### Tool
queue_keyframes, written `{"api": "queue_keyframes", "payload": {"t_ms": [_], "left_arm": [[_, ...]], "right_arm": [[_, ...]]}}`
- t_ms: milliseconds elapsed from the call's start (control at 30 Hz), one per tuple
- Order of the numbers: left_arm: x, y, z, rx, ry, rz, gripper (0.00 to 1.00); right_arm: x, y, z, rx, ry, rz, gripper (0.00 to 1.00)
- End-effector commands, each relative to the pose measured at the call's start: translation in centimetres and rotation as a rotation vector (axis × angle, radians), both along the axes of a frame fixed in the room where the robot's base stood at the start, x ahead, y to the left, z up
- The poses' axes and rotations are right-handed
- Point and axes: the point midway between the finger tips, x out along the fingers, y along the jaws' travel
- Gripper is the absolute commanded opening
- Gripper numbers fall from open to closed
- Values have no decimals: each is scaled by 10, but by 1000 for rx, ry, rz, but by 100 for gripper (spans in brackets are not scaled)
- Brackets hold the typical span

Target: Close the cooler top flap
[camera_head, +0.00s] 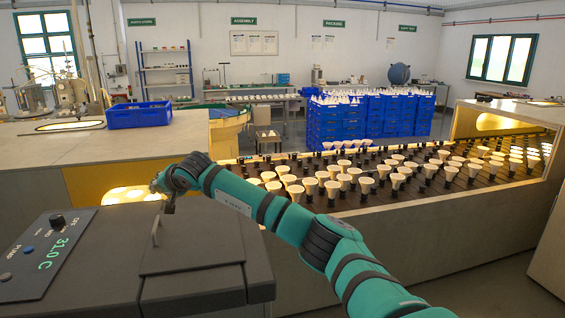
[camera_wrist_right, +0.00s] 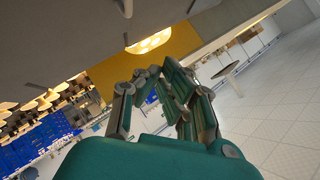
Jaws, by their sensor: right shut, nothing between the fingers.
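The cooler is a dark grey box at the lower left of the head view, with a sloped panel (camera_head: 45,255) reading 32.0 C. Its top flap (camera_head: 195,245) looks flat on top, with a small upright handle (camera_head: 156,232); I cannot tell whether it is fully shut. My right gripper (camera_head: 169,207) is shut and empty, fingers pointing down by the cooler's far edge, beyond the handle. I cannot tell whether it touches the cooler. The right wrist view shows its fingers (camera_wrist_right: 157,76) close up. My left gripper is out of view.
A conveyor (camera_head: 430,200) carrying many bulbs runs behind my right arm. A yellow panel with a lit opening (camera_head: 130,194) stands just behind the cooler. A blue crate (camera_head: 138,115) sits on the left counter; stacked blue crates (camera_head: 340,125) stand farther back.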

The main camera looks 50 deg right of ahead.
Motion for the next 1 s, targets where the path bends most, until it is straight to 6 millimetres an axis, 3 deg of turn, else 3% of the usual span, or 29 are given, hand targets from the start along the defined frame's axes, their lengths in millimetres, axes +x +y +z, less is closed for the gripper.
{"api": "queue_keyframes", "payload": {"t_ms": [100,400,633,1000], "left_arm": [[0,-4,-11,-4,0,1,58],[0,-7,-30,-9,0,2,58],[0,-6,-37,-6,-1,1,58],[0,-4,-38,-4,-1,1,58]], "right_arm": [[8,14,-24,-85,53,1,0],[19,30,-68,-211,130,-1,0],[21,35,-84,-208,129,-1,0],[22,37,-87,-206,129,0,0]]}}
